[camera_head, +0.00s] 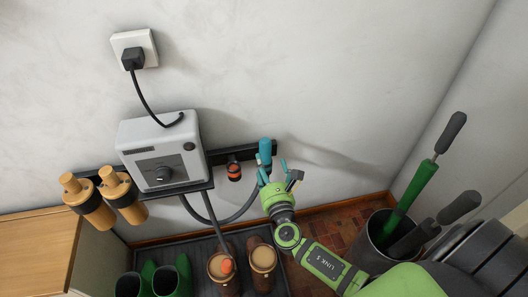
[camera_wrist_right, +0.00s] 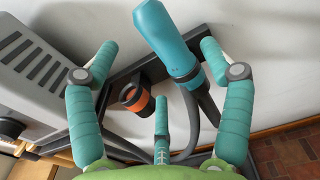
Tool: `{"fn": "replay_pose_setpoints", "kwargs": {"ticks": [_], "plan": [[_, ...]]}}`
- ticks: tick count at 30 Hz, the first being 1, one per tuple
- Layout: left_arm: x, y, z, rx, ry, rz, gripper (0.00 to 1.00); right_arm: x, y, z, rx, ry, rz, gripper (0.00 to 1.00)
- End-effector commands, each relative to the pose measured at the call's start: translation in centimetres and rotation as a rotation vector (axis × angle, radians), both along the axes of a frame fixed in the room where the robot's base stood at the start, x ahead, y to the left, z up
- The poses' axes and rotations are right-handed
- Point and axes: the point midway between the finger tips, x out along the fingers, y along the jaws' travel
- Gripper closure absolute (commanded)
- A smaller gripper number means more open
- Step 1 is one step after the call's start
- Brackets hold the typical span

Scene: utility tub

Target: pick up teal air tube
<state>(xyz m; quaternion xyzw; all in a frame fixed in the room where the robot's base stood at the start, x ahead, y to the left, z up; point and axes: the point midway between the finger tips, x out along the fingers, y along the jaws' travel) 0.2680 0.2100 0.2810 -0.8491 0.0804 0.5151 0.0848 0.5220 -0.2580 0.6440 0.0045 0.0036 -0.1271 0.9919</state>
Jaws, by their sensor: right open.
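The teal air tube (camera_head: 265,148) hangs upright at the right end of a black wall rail. In the right wrist view the tube (camera_wrist_right: 168,40) has a rounded teal body, a dark lower end and a grey hose. My right gripper (camera_head: 277,174) is just in front of and below the tube. In the right wrist view its teal fingers are spread open. The tube shows between the side fingers, nearer the right one; I cannot tell whether they touch. My left gripper is not in view.
A grey box unit (camera_head: 160,150) is beside the rail on the left. An orange-ringed black holder (camera_head: 234,171) is left of the tube. Two orange-brown canisters hang farther left. Boots stand on a tray below. A dark bin (camera_head: 368,240) with green-and-black tools stands right.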

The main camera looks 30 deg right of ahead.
Motion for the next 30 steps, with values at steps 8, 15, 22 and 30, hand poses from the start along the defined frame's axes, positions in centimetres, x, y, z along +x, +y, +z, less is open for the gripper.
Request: {"fn": "replay_pose_setpoints", "kwargs": {"ticks": [8,15,22,30], "plan": [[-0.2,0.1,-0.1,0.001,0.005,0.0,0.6,2.8,-0.7,0.3,-0.011,-0.004,0.001,0.2],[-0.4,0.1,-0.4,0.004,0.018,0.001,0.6,6.2,-1.6,0.2,-0.01,-0.004,0.001,0.2],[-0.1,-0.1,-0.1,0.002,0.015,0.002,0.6,6.8,-1.8,0.2,-0.008,-0.002,0.002,0.2],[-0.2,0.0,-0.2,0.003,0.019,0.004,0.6,6.8,-1.7,0.2,-0.008,-0.002,0.001,0.82]]}}
